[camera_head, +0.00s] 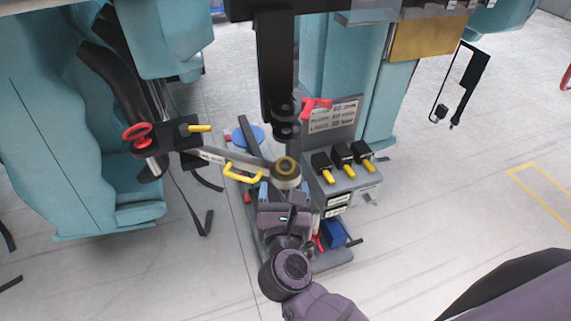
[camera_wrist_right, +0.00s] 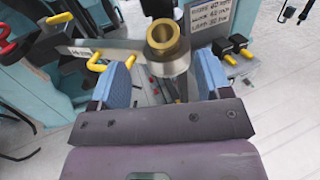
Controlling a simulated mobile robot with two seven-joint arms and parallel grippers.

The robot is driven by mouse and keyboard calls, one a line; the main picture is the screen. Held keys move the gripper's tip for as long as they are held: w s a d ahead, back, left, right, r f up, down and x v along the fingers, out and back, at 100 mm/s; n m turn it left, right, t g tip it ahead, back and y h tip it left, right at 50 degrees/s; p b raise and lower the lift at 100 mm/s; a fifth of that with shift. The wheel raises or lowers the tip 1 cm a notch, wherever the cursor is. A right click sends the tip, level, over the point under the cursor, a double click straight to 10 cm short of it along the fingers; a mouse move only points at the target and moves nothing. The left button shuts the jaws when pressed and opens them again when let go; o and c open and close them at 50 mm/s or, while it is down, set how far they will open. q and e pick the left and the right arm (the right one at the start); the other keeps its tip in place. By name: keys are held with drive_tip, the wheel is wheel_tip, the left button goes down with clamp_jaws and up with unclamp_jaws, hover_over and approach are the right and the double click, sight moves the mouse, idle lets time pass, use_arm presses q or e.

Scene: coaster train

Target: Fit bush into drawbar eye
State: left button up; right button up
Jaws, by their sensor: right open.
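The brass bush (camera_head: 286,164) is a gold ring with a dark centre hole. It sits upright on top of the silver round drawbar eye (camera_head: 287,182), at the end of a labelled grey bar (camera_head: 235,158). In the right wrist view the bush (camera_wrist_right: 163,40) stands above the eye (camera_wrist_right: 168,66); I cannot tell how deep it sits. My right gripper (camera_head: 283,193) is open, with its blue fingers on either side, just in front of and below the bush. In the wrist view gaps show between the fingers (camera_wrist_right: 163,80) and the eye. My left gripper is not in view.
A yellow handle (camera_head: 243,174) sticks up left of the eye. To the right, a grey box (camera_head: 342,187) carries black clamps with yellow levers. A black post (camera_head: 277,70) stands behind. A red knob (camera_head: 137,132) is at left. Open floor (camera_head: 450,200) lies right.

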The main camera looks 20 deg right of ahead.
sight(286, 161)
drive_tip(key=shift+x, duration=2.65)
drive_tip(key=shift+d, duration=0.2)
drive_tip(key=c, duration=1.1)
drive_tip(key=shift+c, duration=0.2)
drive_tip(key=shift+r+p, duration=0.15)
drive_tip(key=shift+p, duration=0.15)
wheel_tip(286, 161, up, 10)
drive_tip(key=p, duration=0.1)
